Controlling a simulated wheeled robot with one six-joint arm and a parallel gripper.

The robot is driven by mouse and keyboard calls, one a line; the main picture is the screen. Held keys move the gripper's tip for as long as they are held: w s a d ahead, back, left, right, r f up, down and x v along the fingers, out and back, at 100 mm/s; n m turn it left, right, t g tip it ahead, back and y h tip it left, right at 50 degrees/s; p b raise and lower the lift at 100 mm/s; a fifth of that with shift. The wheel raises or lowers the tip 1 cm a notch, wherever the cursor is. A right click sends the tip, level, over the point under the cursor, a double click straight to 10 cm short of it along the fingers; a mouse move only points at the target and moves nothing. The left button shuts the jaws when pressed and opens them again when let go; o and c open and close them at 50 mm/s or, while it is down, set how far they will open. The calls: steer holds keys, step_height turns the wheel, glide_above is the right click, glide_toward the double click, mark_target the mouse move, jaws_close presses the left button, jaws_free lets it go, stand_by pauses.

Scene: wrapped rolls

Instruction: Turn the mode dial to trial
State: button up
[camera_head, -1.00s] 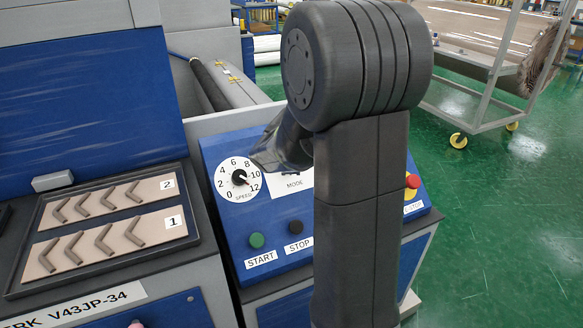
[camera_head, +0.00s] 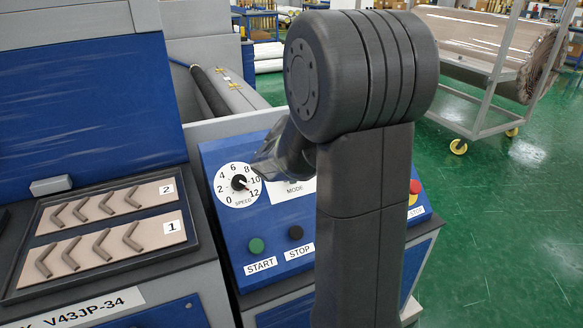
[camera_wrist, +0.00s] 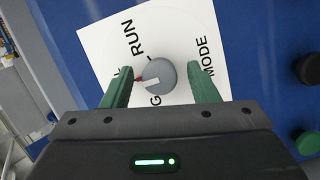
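The mode dial (camera_wrist: 160,75) is a round grey knob on a white plate (camera_wrist: 106,45) in the wrist view. Its white mark is on the lower left of the knob, and a small red mark shows just left of it. "RUN" and "MODE" are readable; the other lettering is partly hidden, and I cannot read "trial". My gripper (camera_wrist: 161,76) is open, with one green finger on each side of the knob and visible gaps between. In the head view, the mode plate (camera_head: 290,194) is partly covered by my arm, and the knob is hidden.
The blue panel (camera_head: 225,210) also bears a speed dial (camera_head: 239,183), a green start button (camera_head: 257,245), a black stop button (camera_head: 295,233) and a red emergency stop (camera_head: 415,187). A tray (camera_head: 22,272) of bent pieces lies left.

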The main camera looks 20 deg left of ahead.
steer(key=p+v, duration=0.2)
steer(key=v, duration=1.2)
steer(key=shift+f, duration=0.1)
steer(key=b+x, duration=0.2)
steer(key=x, duration=1.2)
